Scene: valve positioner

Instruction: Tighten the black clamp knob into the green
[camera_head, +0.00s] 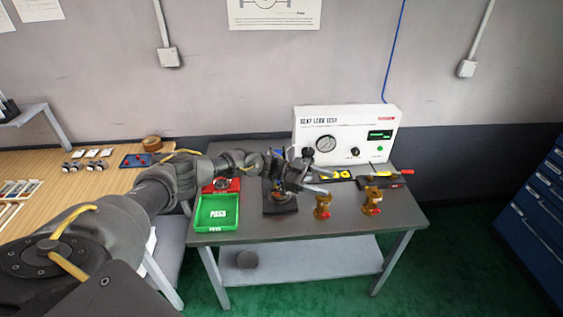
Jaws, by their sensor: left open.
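My left arm reaches in from the left, and its gripper (316,183) is open above the grey metal table. It is over the right side of a dark fixture (281,209) with a brassy part (280,196) in it. The gripper and wrist cover much of the fixture's upper part. I cannot make out the black clamp knob or a green mark on it with certainty. No object shows between the fingers. My right gripper is not in view.
A white seat leak test box (347,121) with a gauge (326,144) stands behind. Two brass valves (322,206) (371,200) stand to the right. A green PASS tray (217,212) and a red tray (232,186) lie left. The table's front right is clear.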

